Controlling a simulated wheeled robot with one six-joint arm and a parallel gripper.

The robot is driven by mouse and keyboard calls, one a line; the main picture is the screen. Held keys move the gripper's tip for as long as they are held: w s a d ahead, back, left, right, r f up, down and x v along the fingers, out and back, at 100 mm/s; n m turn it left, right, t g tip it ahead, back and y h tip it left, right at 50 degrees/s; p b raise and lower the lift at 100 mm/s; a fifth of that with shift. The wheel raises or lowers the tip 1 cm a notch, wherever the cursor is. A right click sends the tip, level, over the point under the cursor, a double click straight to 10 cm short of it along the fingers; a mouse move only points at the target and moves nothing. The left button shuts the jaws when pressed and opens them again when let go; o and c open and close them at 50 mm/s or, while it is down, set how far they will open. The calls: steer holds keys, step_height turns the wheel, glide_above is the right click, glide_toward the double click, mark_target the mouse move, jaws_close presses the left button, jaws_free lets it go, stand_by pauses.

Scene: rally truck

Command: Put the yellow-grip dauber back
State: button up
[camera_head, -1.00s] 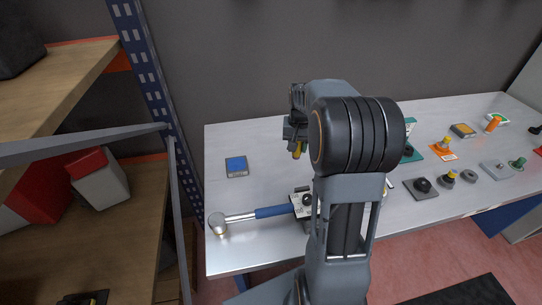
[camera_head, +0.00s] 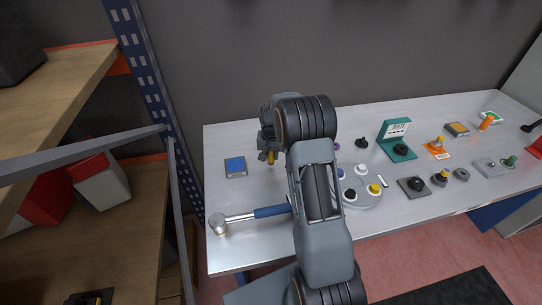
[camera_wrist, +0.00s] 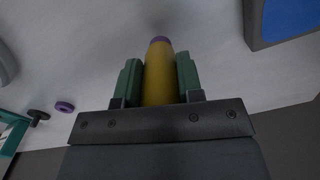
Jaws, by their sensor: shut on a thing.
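The yellow-grip dauber (camera_wrist: 158,75) is between the green finger pads of my gripper (camera_wrist: 159,82) in the wrist view, with a purple end pointing away from the gripper. In the head view my gripper (camera_head: 268,152) is above the left part of the table, right of the blue pad (camera_head: 236,166), and a bit of the yellow grip (camera_head: 271,158) shows under it. A round grey holder (camera_head: 350,203) with several white, yellow and dark knobs stands right of my arm, partly hidden by it.
A blue-handled tool (camera_head: 270,211) lies at the table's front left. A green stand (camera_head: 397,150), an orange card (camera_head: 432,149) and several small stamps and pads fill the right side. A purple ring (camera_wrist: 64,107) shows in the wrist view. Shelving (camera_head: 150,70) borders the left.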

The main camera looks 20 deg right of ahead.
steer(key=shift+f, duration=0.7)
steer(key=shift+f, duration=0.1)
steer(key=shift+f, duration=0.15)
steer(key=o, duration=1.1)
